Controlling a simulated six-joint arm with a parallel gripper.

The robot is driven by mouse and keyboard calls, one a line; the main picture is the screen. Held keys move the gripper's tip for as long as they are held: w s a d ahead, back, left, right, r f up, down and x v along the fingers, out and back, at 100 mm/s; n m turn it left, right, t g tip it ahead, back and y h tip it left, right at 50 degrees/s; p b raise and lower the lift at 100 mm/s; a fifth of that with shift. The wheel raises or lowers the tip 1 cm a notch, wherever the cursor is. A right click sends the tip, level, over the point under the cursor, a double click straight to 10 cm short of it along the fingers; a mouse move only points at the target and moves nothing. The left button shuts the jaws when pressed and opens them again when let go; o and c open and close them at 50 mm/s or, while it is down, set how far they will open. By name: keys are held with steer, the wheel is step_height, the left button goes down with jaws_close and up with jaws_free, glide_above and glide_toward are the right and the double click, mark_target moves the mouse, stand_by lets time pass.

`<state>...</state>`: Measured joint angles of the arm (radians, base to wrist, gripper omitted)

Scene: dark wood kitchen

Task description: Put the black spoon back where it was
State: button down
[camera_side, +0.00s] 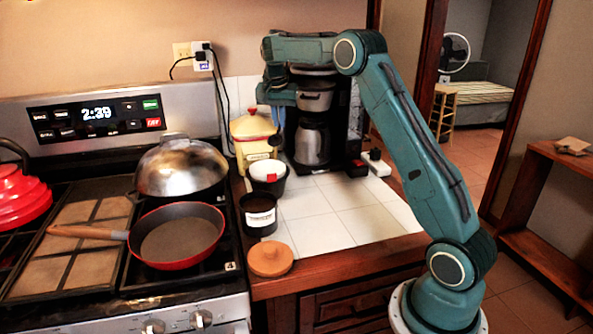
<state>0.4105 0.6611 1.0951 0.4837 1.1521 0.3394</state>
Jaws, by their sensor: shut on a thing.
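My gripper (278,108) hangs pointing down at the back of the tiled counter, in front of the coffee maker and just right of the yellow container. It is shut on a small dark thing (276,141), which I take to be the black spoon. Only a little of it shows, and its shape is hard to make out. Below it stands a black cup (268,184) with something white and red in its top. A second black cup (260,222) with a white label stands nearer the front. I cannot tell whether the spoon touches the first cup.
A coffee maker (313,143) stands behind, close to my arm. A yellow container (251,130) is left of my gripper. A round wooden lid (270,258) lies at the front edge. The stove at left holds a red pan (180,237) and a metal dome (181,168). White tiles (345,215) at right are clear.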

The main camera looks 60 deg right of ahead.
steer(key=s+a+n+y, duration=0.1)
steer(key=s+a+n, duration=0.1)
steer(key=s+a, duration=0.4)
steer(key=s+a+r+n+y, duration=0.1)
steer(key=s+a+n, duration=0.2)
steer(key=s, duration=1)
steer(key=a, duration=0.3)
steer(key=shift+s, duration=0.4)
steer(key=shift+f, duration=0.1)
step_height(320, 180, down, 16)
steer(key=shift+r, duration=0.2)
steer(key=shift+f, duration=0.1)
steer(key=shift+f, duration=2)
steer(key=shift+f, duration=0.15)
